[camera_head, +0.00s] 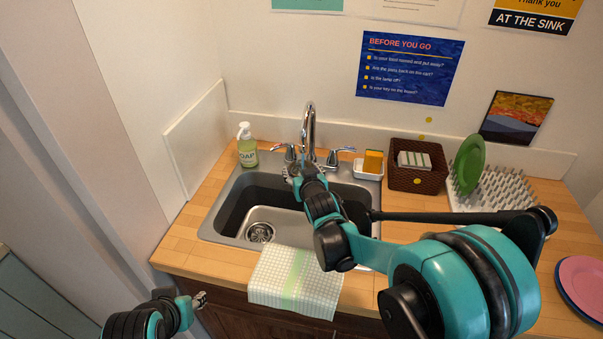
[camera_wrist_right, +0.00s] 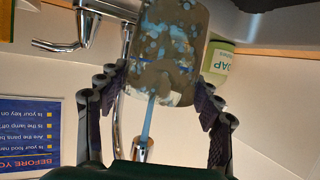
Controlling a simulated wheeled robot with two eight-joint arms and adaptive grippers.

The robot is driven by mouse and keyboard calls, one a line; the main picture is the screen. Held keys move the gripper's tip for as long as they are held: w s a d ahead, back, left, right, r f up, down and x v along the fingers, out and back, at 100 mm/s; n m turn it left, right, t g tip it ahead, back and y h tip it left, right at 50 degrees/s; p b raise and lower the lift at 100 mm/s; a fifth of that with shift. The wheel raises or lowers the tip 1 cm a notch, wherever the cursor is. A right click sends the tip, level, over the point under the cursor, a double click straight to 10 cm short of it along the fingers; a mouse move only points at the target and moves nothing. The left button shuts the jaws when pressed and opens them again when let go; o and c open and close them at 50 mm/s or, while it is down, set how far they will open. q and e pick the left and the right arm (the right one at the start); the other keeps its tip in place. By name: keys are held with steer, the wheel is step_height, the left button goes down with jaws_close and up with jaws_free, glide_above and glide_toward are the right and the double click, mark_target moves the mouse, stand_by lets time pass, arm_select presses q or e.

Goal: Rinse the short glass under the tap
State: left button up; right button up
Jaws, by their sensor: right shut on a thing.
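In the right wrist view, which is upside down, the short glass (camera_wrist_right: 165,48) shows a blotchy grey-brown and blue surface. My right gripper (camera_wrist_right: 158,82) has a finger on each side of it and is shut on it. A thin blue stream of water (camera_wrist_right: 148,122) runs from the tap's spout (camera_wrist_right: 143,148) to the glass. In the head view my right gripper (camera_head: 295,172) is over the sink (camera_head: 232,200), just below the tap (camera_head: 309,125); the glass is mostly hidden there. My left gripper (camera_head: 200,300) is low, in front of the counter; its jaws are too small to read.
A soap bottle (camera_head: 247,146) stands left behind the sink. A sponge holder (camera_head: 368,170), a brown basket (camera_head: 418,180) and a drying rack (camera_head: 495,190) with a green plate (camera_head: 469,165) are to the right. A checked towel (camera_head: 297,282) hangs over the front edge.

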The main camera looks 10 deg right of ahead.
steer(key=shift+d, duration=0.1)
stand_by(0.4)
steer(key=shift+s+d, duration=0.1)
steer(key=shift+d, duration=0.4)
steer(key=shift+a, duration=0.15)
steer(key=shift+a, duration=0.45)
steer(key=shift+d, duration=0.2)
steer(key=shift+d, duration=0.4)
steer(key=shift+a, duration=0.2)
steer(key=shift+a, duration=0.4)
